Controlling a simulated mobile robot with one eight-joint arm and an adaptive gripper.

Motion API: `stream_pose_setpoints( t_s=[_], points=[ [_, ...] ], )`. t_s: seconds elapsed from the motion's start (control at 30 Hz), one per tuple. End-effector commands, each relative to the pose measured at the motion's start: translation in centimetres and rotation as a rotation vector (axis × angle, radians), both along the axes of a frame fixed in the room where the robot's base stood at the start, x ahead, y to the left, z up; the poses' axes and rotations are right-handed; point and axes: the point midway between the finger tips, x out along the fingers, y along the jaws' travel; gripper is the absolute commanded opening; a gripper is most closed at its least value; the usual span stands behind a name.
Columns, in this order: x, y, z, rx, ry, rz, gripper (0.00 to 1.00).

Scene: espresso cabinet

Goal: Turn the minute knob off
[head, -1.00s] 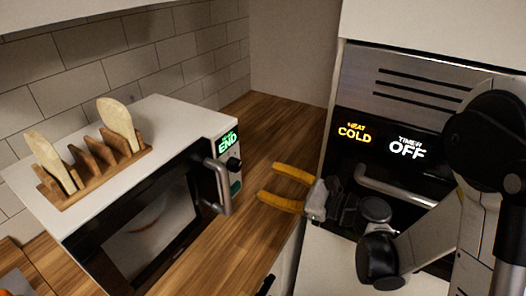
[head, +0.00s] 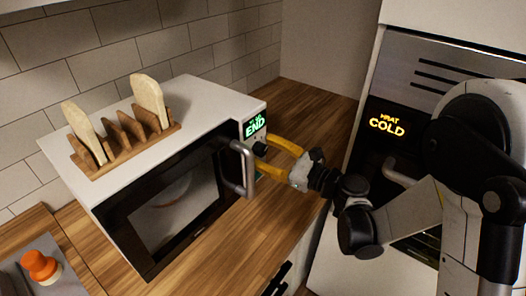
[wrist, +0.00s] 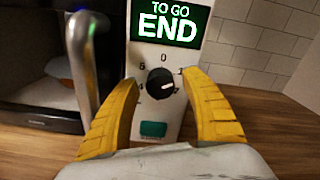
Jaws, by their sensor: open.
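The minute knob (wrist: 160,84) is a round black dial on the white control panel (wrist: 150,120) of the microwave. Its white mark points right, roughly between the 1 and the 2; a 0 is printed above it. The display (wrist: 168,25) reads "TO GO END" in the wrist view. The knob also shows small and dark in the head view (head: 260,149). My gripper (wrist: 160,80) is open, its yellow fingers to the left and right of the knob in the picture. I cannot tell whether they touch it. In the head view, my gripper (head: 277,155) is at the panel.
The microwave's vertical door handle (head: 243,169) stands close left of my fingers. A green button (wrist: 153,129) is below the knob. A toast rack (head: 125,145) with bread slices sits on top. An oven with a "COLD" display (head: 387,125) is to the right.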

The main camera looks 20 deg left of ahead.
Motion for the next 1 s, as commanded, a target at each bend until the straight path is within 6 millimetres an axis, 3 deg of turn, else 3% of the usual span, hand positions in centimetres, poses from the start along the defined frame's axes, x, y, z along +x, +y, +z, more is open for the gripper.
stream_pose_setpoints(
  t_s=[0.13, 0.3, 0.67, 1.0],
  points=[
    [0.0, -0.02, 0.01, 0.0, 0.0, 0.0, 0.54],
    [-0.02, -0.04, 0.01, 0.0, 0.0, 0.0, 0.02],
    [-0.02, -0.05, -0.02, -0.006, -0.015, 0.0, 0.01],
    [-0.04, -0.04, -0.15, -0.073, -0.176, 0.0, 0.01]
  ],
)
